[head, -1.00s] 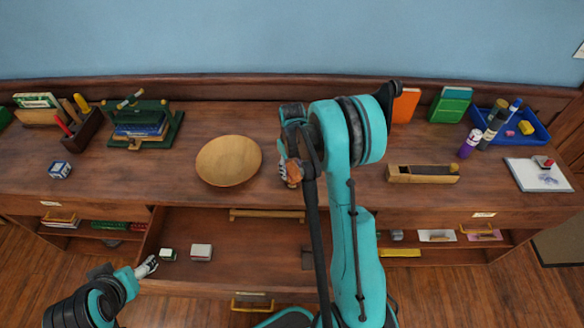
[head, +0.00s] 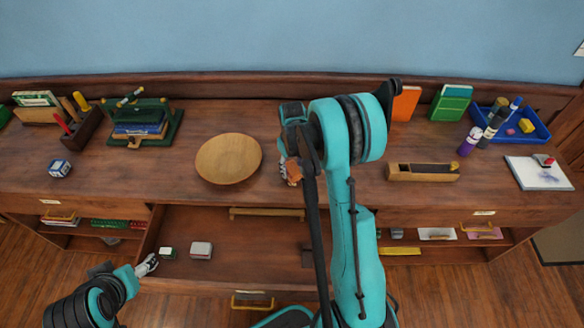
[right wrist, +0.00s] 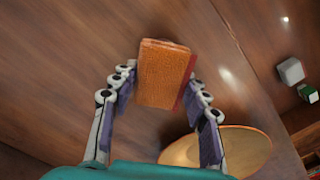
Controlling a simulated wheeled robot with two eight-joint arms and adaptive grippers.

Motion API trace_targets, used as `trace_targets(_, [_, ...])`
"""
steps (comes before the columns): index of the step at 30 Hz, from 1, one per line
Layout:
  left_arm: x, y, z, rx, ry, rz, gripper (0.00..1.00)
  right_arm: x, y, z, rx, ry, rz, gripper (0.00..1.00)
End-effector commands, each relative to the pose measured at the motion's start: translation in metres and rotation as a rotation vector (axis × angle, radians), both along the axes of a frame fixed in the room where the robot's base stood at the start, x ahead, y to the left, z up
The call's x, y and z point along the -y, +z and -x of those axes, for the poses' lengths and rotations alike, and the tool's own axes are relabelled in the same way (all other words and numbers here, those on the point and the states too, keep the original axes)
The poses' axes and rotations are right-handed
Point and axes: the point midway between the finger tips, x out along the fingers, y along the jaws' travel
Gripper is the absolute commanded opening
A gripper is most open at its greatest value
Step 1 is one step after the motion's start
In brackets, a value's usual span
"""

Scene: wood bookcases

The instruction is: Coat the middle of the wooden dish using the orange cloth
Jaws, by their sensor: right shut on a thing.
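The round wooden dish (head: 228,159) lies flat on the desktop, left of my right arm, and appears empty. It also shows at the lower right of the right wrist view (right wrist: 248,148). My right gripper (head: 291,171) is to the right of the dish and apart from it. It is shut on the orange cloth (right wrist: 163,75), which looks like a thick block with a dark red edge, held at the fingertips. In the head view the arm partly hides the cloth. My left gripper (head: 148,265) is at the lower left by the open drawer, small and apparently empty; its jaw opening is unclear.
The open drawer (head: 225,271) below the dish holds small blocks. A book rack (head: 138,128) stands left of the dish. A wood plane (head: 423,173), a blue tray (head: 540,135) and a whiteboard (head: 538,176) are to the right. The desktop around the dish is clear.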

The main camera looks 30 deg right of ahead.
Motion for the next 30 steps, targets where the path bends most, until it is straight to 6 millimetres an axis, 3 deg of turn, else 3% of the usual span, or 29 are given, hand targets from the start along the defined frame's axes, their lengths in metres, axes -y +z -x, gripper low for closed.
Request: trace_targets(30, [0.0000,-0.0065,0.0000,0.000,0.000,0.000,0.72,0.0000,-0.0068,0.0000,0.000,0.000,0.000,0.23])
